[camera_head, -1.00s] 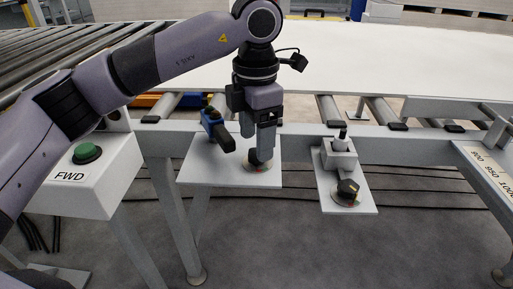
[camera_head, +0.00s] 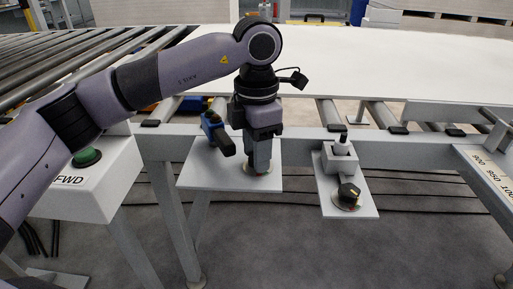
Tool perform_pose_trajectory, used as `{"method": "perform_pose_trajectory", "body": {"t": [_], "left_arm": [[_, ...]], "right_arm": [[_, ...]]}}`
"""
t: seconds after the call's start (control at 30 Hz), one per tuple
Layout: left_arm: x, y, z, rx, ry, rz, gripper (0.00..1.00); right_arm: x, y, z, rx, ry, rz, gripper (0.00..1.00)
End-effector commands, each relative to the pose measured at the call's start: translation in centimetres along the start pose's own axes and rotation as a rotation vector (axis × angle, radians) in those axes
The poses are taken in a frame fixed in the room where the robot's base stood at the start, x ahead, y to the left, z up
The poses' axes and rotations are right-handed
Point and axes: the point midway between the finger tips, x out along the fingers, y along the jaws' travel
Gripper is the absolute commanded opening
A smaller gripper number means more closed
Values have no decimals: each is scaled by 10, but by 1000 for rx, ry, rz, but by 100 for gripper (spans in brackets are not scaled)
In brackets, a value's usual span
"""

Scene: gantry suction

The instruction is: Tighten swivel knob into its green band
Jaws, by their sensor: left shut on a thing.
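My left gripper (camera_head: 259,168) points down at the left white plate (camera_head: 205,173). It is shut on a dark knob there, which its fingers almost wholly hide. A thin part of the knob's round dial (camera_head: 248,170) shows beside the fingers, with its coloured bands too small and covered to read. A second black knob (camera_head: 348,194) sits on a dial on the right white plate (camera_head: 330,203), apart from the gripper. My right gripper is not in view.
A blue valve with a black handle (camera_head: 217,133) stands close to the left of the gripper. A grey toggle block (camera_head: 340,157) is on the right plate. A box with a green button (camera_head: 87,157) is at the left. A white sheet (camera_head: 400,65) lies on the rollers behind.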

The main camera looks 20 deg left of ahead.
Motion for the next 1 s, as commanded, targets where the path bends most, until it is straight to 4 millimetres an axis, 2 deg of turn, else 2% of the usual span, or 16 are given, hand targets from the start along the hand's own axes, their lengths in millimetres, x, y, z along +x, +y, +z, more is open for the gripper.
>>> {"method": "perform_pose_trajectory", "body": {"t": [0.37,0.6,1.0], "left_arm": [[-2,1,0,227,-1,0,11],[-2,1,0,387,-2,1,11],[-1,2,1,522,-2,1,11]], "right_arm": [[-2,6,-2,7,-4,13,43],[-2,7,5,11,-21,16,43],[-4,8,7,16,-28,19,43]]}}
